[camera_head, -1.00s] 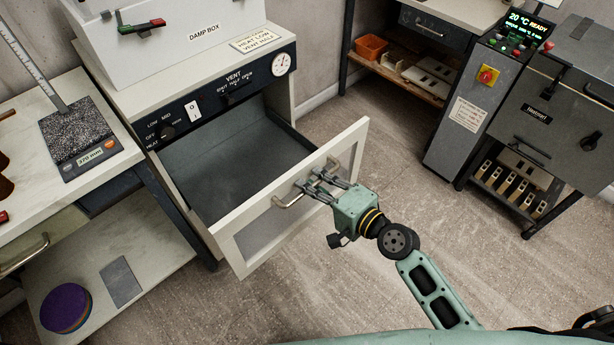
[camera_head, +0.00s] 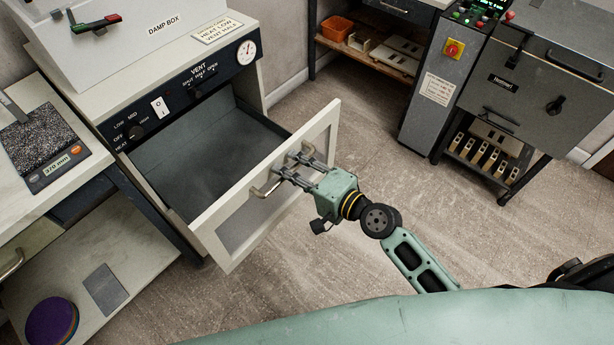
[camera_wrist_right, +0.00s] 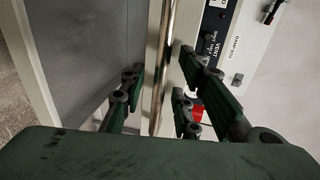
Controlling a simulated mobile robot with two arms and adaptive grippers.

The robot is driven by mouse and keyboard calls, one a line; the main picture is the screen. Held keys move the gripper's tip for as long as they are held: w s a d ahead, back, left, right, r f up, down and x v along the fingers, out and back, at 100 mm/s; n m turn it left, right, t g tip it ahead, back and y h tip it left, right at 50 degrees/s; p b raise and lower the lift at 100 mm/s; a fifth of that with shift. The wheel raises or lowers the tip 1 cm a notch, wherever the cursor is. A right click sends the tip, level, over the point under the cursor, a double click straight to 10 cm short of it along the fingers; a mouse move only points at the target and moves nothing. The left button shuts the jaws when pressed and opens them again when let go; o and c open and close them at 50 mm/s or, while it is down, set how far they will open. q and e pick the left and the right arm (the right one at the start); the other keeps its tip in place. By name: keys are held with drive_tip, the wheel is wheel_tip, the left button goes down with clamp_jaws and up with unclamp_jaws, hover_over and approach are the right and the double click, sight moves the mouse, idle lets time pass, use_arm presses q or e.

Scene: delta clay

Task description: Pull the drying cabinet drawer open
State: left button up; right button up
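The drying cabinet (camera_head: 185,65) stands at the upper left with its drawer (camera_head: 190,150) pulled well out. The drawer's pale-framed front panel (camera_head: 218,217) has a metal bar handle (camera_head: 262,192). My right gripper (camera_head: 298,168) is at that handle, with its fingers apart. In the right wrist view the bar (camera_wrist_right: 167,40) runs between the fingers of the gripper (camera_wrist_right: 158,95), with a visible gap to each side. The fingers look open around the bar rather than closed on it. The drawer inside looks empty. My left gripper is not in view.
A bench with a scale (camera_head: 45,150) stands left of the cabinet, and a purple disc (camera_head: 52,322) lies on its lower shelf. A grey kiln-like unit (camera_head: 535,90) is at the right. An orange bin (camera_head: 336,28) sits on a back shelf. The floor (camera_head: 375,150) between is clear.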

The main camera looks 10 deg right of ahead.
drive_tip(key=v, duration=1.1)
drive_tip(key=shift+s, duration=0.2)
drive_tip(key=shift+d, duration=0.15)
drive_tip(key=d+f+n+g+h, duration=0.1)
drive_tip(key=d+f+h, duration=0.15)
drive_tip(key=f, duration=0.65)
drive_tip(key=d+f+n+g+h, duration=0.15)
drive_tip(key=d+f, duration=0.25)
drive_tip(key=f, duration=0.4)
drive_tip(key=s+d+f+n+g+h, duration=0.15)
drive_tip(key=s+f, duration=0.25)
drive_tip(key=f, duration=0.4)
drive_tip(key=s+d+f+n+g+h, duration=0.1)
drive_tip(key=s+d+f+n+h, duration=0.15)
drive_tip(key=s+f, duration=0.45)
drive_tip(key=s+a+f+n+g, duration=0.1)
drive_tip(key=s+f+n+g, duration=0.2)
drive_tip(key=s+f, duration=0.6)
drive_tip(key=s+f+n+g+h, duration=0.1)
drive_tip(key=s+f+n+g, duration=0.2)
drive_tip(key=s+f, duration=0.6)
drive_tip(key=s+n, duration=0.1)
drive_tip(key=s, duration=0.4)
drive_tip(key=shift+a+g, duration=0.3)
drive_tip(key=shift+a, duration=0.05)
